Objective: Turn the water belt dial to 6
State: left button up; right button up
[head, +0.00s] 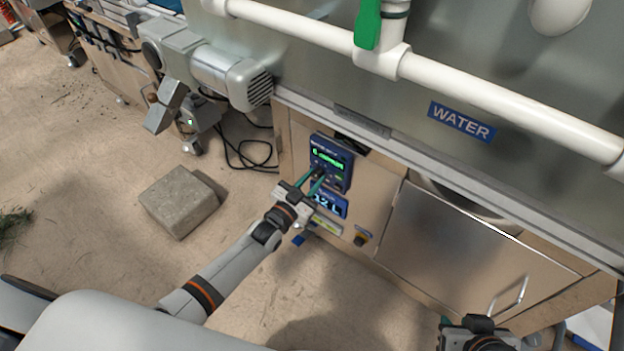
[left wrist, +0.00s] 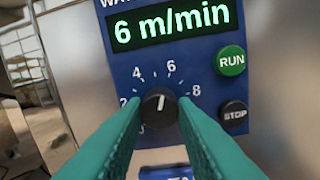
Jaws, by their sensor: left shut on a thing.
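The water belt panel (head: 343,158) is a blue control box on the cabinet front, and it also shows in the left wrist view (left wrist: 190,70). Its green display (left wrist: 170,25) reads "6 m/min". The black dial (left wrist: 160,107) sits below the display, its white mark pointing up and slightly right, towards the 6. My left gripper (head: 316,176) has its green fingers on both sides of the dial and is shut on it. My right gripper (head: 478,335) is at the bottom right of the head view, partly cut off; its fingers are not clear.
The RUN button (left wrist: 231,60) and STOP button (left wrist: 234,114) are right of the dial. A second blue display (head: 328,203) is below the panel. A concrete block (head: 180,201) lies on the floor at left.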

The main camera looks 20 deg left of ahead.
pick_arm(q)
jog(key=shift+m, duration=0.6)
pick_arm(e)
jog(key=shift+s+f, duration=0.1)
jog(key=shift+s, duration=0.1)
pick_arm(q)
jog(key=o, duration=1)
jog(key=shift+s+a, duration=0.1)
jog(key=shift+s, duration=0.1)
jog(key=p+v, duration=0.1)
jog(key=v, duration=0.3)
jog(key=p, duration=0.2)
send_near(315, 177)
jog(key=shift+v, duration=1.85)
pick_arm(e)
jog(key=shift+s+d+r+g+h, duration=0.15)
jog(key=shift+s+d+g, duration=0.1)
jog(key=shift+s+g, duration=0.45)
jog(key=shift+s+d+g+h, duration=0.1)
jog(key=shift+s+d+g, duration=0.3)
jog(key=shift+s, duration=0.55)
jog(key=shift+s+d+r+g+h, duration=0.1)
jog(key=shift+s+d+g+h, duration=0.05)
jog(key=shift+s+g, duration=0.6)
pick_arm(q)
jog(key=shift+f, duration=0.1)
